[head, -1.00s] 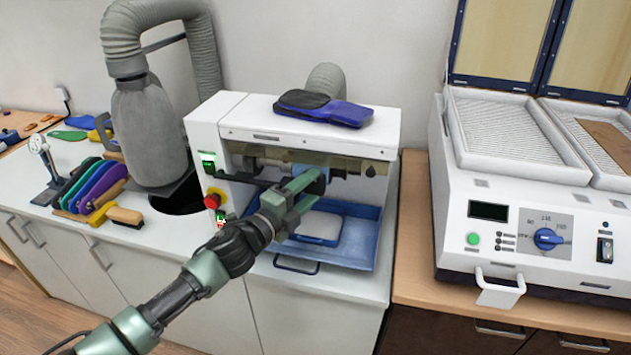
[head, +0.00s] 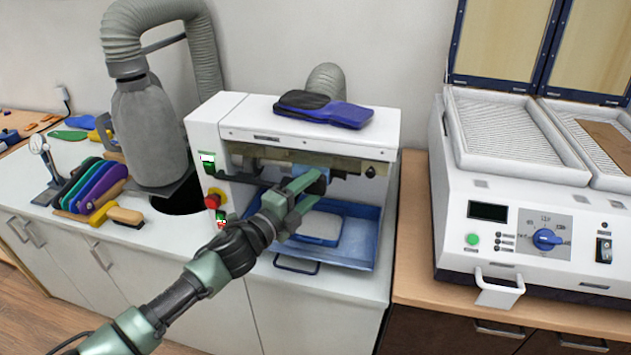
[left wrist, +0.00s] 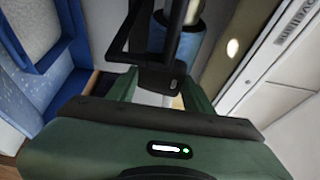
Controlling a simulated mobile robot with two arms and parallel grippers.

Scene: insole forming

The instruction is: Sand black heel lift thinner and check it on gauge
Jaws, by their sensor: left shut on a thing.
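My left gripper (head: 302,197) reaches into the front opening of the white sanding machine (head: 240,118). It is shut on a dark piece, the black heel lift (head: 319,186), mostly hidden by the fingers in the head view. The lift is close to the blue sanding drum (left wrist: 187,45); I cannot tell whether they touch. In the left wrist view the fingers point toward the drum. The dial gauge (head: 40,150) stands on the white counter at the far left, away from the gripper. My right gripper is not in view.
A blue tray (head: 362,240) sits under the gripper. A blue and black insole (head: 325,108) lies on the machine's top. A heating press (head: 530,215) is at right.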

